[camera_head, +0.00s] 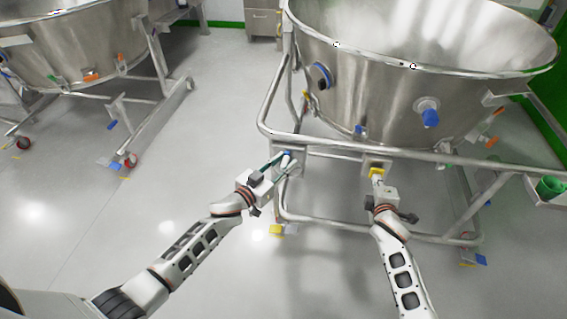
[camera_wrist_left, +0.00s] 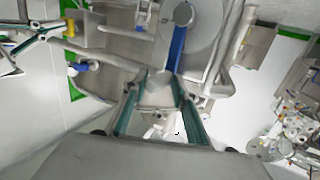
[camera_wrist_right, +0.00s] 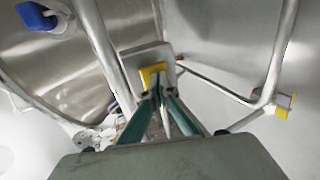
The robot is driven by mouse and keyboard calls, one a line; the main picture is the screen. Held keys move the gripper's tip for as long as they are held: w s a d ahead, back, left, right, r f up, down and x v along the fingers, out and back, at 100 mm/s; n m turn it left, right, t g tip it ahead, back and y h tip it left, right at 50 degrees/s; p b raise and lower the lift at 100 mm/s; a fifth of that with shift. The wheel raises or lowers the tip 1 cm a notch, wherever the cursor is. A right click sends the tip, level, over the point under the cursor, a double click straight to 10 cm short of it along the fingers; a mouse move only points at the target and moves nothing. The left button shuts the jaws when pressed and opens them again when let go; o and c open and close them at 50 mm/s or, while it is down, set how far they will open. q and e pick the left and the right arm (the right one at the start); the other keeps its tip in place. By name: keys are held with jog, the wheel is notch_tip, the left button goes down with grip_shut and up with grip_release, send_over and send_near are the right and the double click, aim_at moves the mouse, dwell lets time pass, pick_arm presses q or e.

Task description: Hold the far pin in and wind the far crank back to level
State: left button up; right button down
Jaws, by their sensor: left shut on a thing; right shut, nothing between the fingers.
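My left gripper (camera_head: 280,160) is at the near left corner of the large steel bowl's frame. It is shut on the crank, whose blue arm (camera_wrist_left: 178,46) rises just beyond the fingertips in the left wrist view. The fingers hide much of the held part, and I cannot tell the crank's exact angle. My right gripper (camera_head: 377,179) is shut and empty, its fingertips at the yellow pin (camera_head: 376,171) on the frame's near rail. In the right wrist view the closed fingertips (camera_wrist_right: 157,88) appear to touch the yellow pin (camera_wrist_right: 150,73). How deep the pin sits is unclear.
The large steel bowl (camera_head: 380,90) stands in a tubular frame (camera_head: 330,224) just beyond both grippers. A second bowl (camera_head: 75,50) on a wheeled frame is at the upper left.

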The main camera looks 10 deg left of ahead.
pick_arm(q)
jog(key=shift+w+r, duration=0.1)
jog(key=shift+r, duration=0.1)
pick_arm(e)
jog(key=s, duration=0.7)
jog(key=shift+s, duration=0.4)
pick_arm(q)
jog(key=o, duration=0.9)
jog(key=shift+o, duration=0.2)
jog(key=shift+f, duration=0.15)
jog(key=shift+s+f, duration=0.1)
jog(key=shift+s, duration=0.5)
jog(key=s, duration=0.9)
